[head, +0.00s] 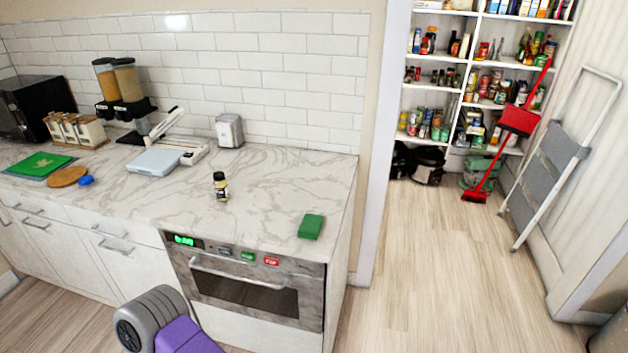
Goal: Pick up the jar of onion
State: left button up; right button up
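A small jar (220,186) with a dark lid and a pale label stands upright on the marble counter (265,205), above the oven. Its label is too small to read, so I cannot tell if it holds onion. Many more jars and cans stand on the pantry shelves (447,52) at the back right, also too small to tell apart. Neither of my grippers is in view. A grey and purple link of my arm shows at the bottom, in front of the oven, and nothing touches the jar on the counter.
A red broom (519,120) and folded stepladder (560,150) stand right. The floor between is clear.

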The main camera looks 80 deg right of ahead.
aim_at(222, 192)
jog(key=z, duration=1.4)
jog(key=i, duration=0.15)
jog(key=z, duration=0.05)
